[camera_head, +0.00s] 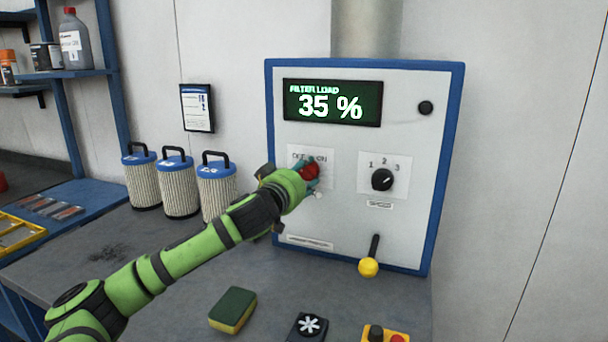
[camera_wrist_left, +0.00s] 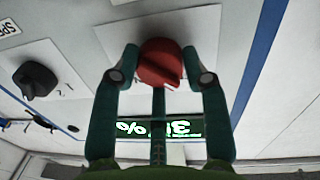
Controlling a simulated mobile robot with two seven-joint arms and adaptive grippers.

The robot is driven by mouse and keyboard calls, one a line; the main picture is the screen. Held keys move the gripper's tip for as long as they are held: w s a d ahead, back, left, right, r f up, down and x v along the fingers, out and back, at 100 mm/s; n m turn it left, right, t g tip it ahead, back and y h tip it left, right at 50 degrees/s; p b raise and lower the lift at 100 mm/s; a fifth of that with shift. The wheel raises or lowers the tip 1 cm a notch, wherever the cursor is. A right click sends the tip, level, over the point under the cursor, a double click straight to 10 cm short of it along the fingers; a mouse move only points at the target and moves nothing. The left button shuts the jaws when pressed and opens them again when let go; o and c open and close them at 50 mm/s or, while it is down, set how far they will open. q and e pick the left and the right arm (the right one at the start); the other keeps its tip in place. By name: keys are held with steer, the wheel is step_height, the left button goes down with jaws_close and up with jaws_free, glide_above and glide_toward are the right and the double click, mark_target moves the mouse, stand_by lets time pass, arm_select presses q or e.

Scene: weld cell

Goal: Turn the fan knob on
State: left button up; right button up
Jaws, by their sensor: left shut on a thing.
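The fan knob (camera_head: 309,171) is red and sits on a white OFF/ON plate on the front of the grey, blue-edged control panel (camera_head: 236,0). My left gripper (camera_head: 308,178) is at the knob, with its arm coming in from the left. In the left wrist view the red knob (camera_wrist_left: 160,62) is between the two teal fingers (camera_wrist_left: 160,72), which are shut on its sides. The gripper hides part of the plate, and I cannot tell which mark the knob points to. My right gripper is not in view.
A black 1-2-3 knob (camera_head: 382,179) is right of the red one. Below it a yellow-tipped lever (camera_head: 369,266) sticks out. Filter cartridges (camera_head: 178,185) stand left. A sponge (camera_head: 232,310) lies on the bench in front. The display (camera_head: 332,103) reads 35 %.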

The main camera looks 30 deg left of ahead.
arm_select(q)
steer(key=shift+f, duration=0.25)
steer(key=m+p, duration=0.3)
steer(key=m, duration=0.1)
steer(key=shift+g, duration=0.3)
steer(key=m+p, duration=0.3)
steer(key=m, duration=0.1)
steer(key=shift+m+p, duration=0.3)
steer(key=shift+p, duration=0.05)
steer(key=m+p, duration=0.3)
steer(key=m, duration=0.1)
steer(key=shift+r+g+y, duration=0.1)
steer(key=shift+g+y, duration=0.2)
steer(key=shift+y, duration=0.1)
steer(key=shift+m+y+p, duration=0.3)
steer(key=shift+m+p, duration=1)
steer(key=shift+m, duration=0.7)
steer(key=o, duration=1.2)
steer(key=shift+c, duration=0.2)
steer(key=shift+a, duration=0.2)
